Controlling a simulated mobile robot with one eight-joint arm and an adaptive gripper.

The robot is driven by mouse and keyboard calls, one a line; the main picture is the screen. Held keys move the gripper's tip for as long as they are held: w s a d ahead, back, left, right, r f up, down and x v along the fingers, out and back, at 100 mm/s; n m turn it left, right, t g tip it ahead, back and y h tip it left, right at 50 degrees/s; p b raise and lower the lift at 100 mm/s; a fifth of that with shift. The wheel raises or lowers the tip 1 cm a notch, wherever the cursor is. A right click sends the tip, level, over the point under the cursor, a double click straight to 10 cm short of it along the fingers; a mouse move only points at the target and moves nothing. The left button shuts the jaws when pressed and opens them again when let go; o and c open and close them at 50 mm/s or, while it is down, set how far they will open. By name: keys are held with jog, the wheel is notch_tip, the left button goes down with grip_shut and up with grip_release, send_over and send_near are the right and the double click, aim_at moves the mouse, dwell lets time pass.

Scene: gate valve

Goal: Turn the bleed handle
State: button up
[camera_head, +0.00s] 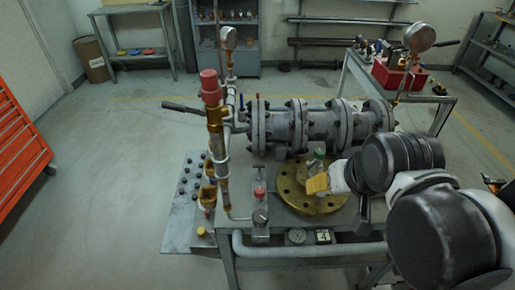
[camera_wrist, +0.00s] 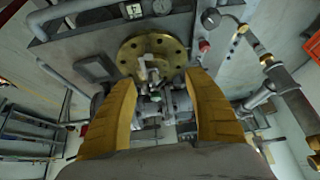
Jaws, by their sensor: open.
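My gripper (camera_head: 322,184) is above the brass flange (camera_head: 290,197) at the front of the workbench in the head view. In the wrist view its two yellow fingers (camera_wrist: 160,88) are spread wide with nothing held between them. A small grey fitting with a handle-like top (camera_wrist: 148,68) stands over the brass flange (camera_wrist: 128,50), ahead of and between the fingers, apart from both. In the head view this fitting (camera_head: 316,164) shows a greenish top beside my finger, partly hidden. I cannot tell for certain whether it is the bleed handle.
A large flanged pipe valve (camera_head: 290,128) lies behind the brass flange. A vertical pipe with a red cap (camera_head: 210,85) and a long dark lever (camera_head: 183,107) stand to the left. A red-topped fitting (camera_head: 259,192) is left of the flange. A red bin (camera_head: 398,72) sits behind right.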

jog(key=w+a+r+g+p, duration=0.1)
jog(key=w+a+r, duration=0.15)
jog(key=w, duration=0.35)
jog(key=g+p, duration=0.4)
jog(key=g, duration=0.1)
send_over(259, 165)
notch_tip(259, 165, down, 10)
jog(key=shift+w+f, duration=0.15)
jog(key=shift+f, duration=0.1)
notch_tip(259, 165, down, 10)
jog(key=b, duration=0.3)
jog(key=shift+f+b, duration=0.2)
jog(key=shift+b, duration=0.1)
jog(key=c, duration=1.2)
